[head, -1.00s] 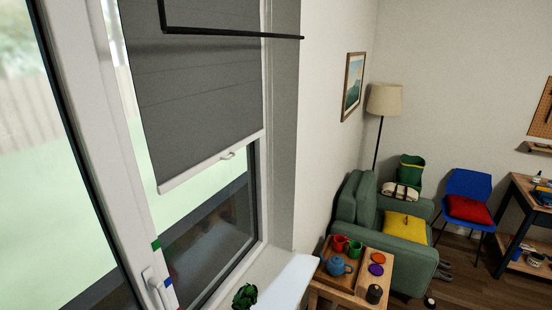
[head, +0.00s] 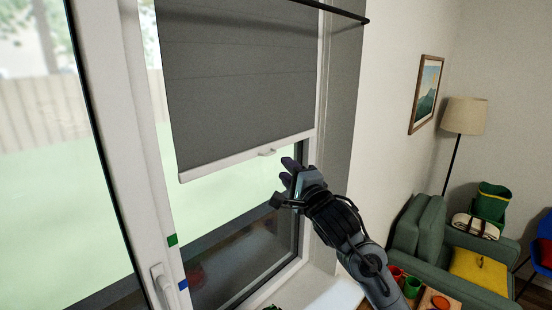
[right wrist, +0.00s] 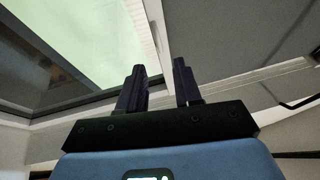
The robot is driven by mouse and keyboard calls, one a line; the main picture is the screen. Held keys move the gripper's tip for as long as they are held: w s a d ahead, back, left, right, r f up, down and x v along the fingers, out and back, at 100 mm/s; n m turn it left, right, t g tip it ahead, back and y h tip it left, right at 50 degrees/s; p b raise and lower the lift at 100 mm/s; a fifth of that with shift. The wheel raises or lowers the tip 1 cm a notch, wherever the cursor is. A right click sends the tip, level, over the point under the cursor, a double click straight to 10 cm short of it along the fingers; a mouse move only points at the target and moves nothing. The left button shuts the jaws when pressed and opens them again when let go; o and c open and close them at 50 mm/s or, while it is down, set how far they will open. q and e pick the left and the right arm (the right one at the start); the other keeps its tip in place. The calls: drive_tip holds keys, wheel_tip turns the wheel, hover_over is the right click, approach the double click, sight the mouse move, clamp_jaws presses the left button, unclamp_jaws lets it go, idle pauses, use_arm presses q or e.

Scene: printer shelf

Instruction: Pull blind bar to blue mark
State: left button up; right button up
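The white blind bar (head: 225,164) runs along the bottom edge of the lowered grey blind (head: 240,80), with a small pull handle (head: 267,152) on it. The blue mark (head: 183,285) is on the white window frame, below the bar's left end and below a green mark (head: 172,240). My right gripper (head: 283,181) is in front of the window, just below and right of the handle, apart from the bar in the picture. In the right wrist view its two fingers (right wrist: 158,78) stand apart with nothing between them. My left gripper is out of view.
A window handle (head: 161,285) sits on the frame beside the blue mark. A dark rod (head: 330,10) crosses above the blind. A green armchair (head: 430,240) and a low table with red and green cups (head: 411,287) stand to the right.

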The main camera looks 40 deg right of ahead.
sight(272, 154)
drive_tip(key=p+x, duration=0.1)
drive_tip(key=x, duration=0.5)
drive_tip(key=shift+w+d+r, duration=0.1)
drive_tip(key=shift+w+d, duration=0.05)
drive_tip(key=shift+w, duration=0.05)
drive_tip(key=shift+p+x, duration=0.4)
drive_tip(key=shift+x, duration=0.35)
clamp_jaws()
idle(0.6)
